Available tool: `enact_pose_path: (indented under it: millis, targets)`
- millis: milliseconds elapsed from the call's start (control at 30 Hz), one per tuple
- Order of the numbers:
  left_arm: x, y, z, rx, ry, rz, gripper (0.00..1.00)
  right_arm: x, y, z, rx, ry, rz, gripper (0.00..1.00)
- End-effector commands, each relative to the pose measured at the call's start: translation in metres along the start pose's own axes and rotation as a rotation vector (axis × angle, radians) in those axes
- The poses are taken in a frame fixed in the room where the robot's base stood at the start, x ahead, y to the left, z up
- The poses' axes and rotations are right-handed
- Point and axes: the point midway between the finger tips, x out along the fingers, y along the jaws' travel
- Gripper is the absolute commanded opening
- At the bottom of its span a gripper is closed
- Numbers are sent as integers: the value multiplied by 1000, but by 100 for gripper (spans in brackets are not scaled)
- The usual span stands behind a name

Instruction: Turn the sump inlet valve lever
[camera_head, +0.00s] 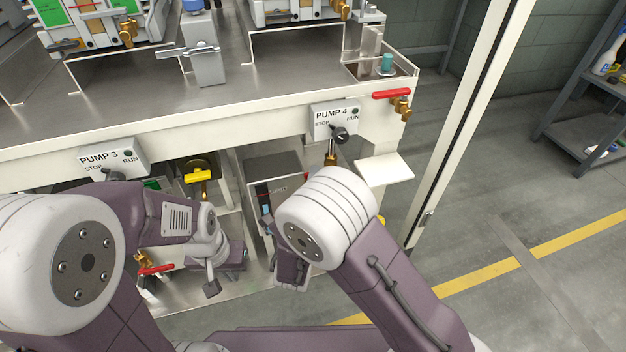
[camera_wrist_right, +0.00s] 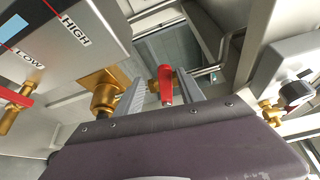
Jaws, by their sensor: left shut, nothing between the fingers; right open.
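In the right wrist view a red valve lever (camera_wrist_right: 165,84) on a brass valve shows between the two grey fingers of my right gripper (camera_wrist_right: 162,92). The gripper is open; I cannot tell whether a finger touches the lever. No label names this lever as the sump inlet. In the head view my right arm hides that gripper's fingertips. My left gripper (camera_head: 211,288) is shut and empty, low in front of the bench's lower shelf. Another red lever (camera_head: 155,268) is on a brass valve left of it.
In the right wrist view a grey box (camera_wrist_right: 75,35) marked LOW and HIGH and a brass fitting (camera_wrist_right: 103,92) are close on the left. A black-knobbed box (camera_wrist_right: 296,92) is on the right. In the head view the PUMP 4 switch box (camera_head: 335,120) hangs on the bench edge.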

Motion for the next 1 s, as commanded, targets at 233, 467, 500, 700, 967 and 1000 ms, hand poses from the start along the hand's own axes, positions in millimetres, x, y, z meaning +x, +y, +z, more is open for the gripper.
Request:
enact_pose_path:
  millis: [233, 467, 500, 700, 967, 1000]
  targets:
    - [-2, 0, 0, 0, 0, 0, 0, -6, 0, 1, -1, -2, 1, 45]
    - [-9, 0, -1, 0, 0, 0, 0, -29, -1, 1, -3, -4, 1, 45]
    - [-10, 0, -1, 0, 0, 0, 0, -33, -1, 1, -3, -2, 1, 45]
    - [-16, 0, -2, 0, 0, 0, 0, -53, -1, 1, -2, -2, 1, 45]
    - [-16, 0, -2, 0, 0, 0, 0, -60, 0, 0, 0, 0, 0, 45]
    - [-16, 0, -2, 0, 0, 0, 0, -60, 0, 0, 0, 0, 0, 45]
